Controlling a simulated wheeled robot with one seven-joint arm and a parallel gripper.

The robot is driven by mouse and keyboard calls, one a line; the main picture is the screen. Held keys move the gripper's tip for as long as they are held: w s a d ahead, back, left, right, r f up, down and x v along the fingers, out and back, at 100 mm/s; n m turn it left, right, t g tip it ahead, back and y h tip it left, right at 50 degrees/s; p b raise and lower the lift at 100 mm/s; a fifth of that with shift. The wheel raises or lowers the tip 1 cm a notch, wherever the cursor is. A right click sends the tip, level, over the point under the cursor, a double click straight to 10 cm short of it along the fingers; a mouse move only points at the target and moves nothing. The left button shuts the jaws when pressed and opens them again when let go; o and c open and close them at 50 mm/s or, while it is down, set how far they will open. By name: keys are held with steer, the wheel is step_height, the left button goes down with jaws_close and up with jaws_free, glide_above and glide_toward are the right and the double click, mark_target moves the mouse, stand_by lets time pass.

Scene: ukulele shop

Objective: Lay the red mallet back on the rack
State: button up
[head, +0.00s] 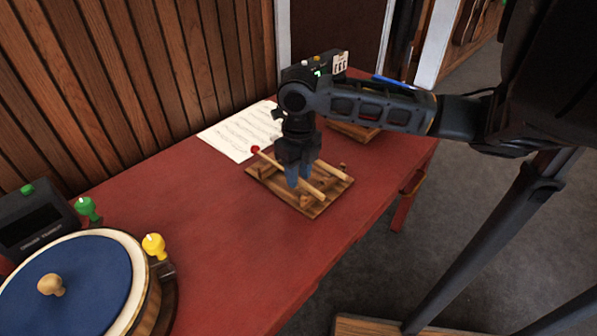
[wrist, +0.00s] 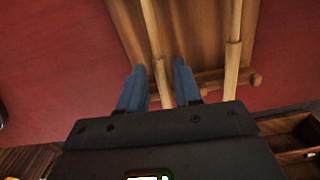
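The red mallet has a round red head (head: 255,149) and a pale wooden shaft (head: 316,193). In the head view it lies lengthwise over the wooden rack (head: 318,207), with its head at the upper left end. My gripper (head: 298,182) points down over the rack, its blue fingers astride the shaft. In the wrist view the shaft (wrist: 154,30) runs between the two fingers (wrist: 160,75), with a narrow gap on each side, so the gripper looks open. The mallet's head is outside the wrist view. A second wooden rod (wrist: 235,30) runs to the right there.
A sheet of music (head: 240,131) lies behind the rack on the red table (head: 205,215). A wooden tray (head: 355,131) stands beyond my gripper. A blue-topped drum (head: 75,285), a yellow peg (head: 154,246) and a green peg (head: 87,208) are at the left. The table's middle is clear.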

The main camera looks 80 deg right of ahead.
steer(key=shift+o, duration=0.8)
steer(key=shift+a+r, duration=0.1)
steer(key=shift+r, duration=3.8)
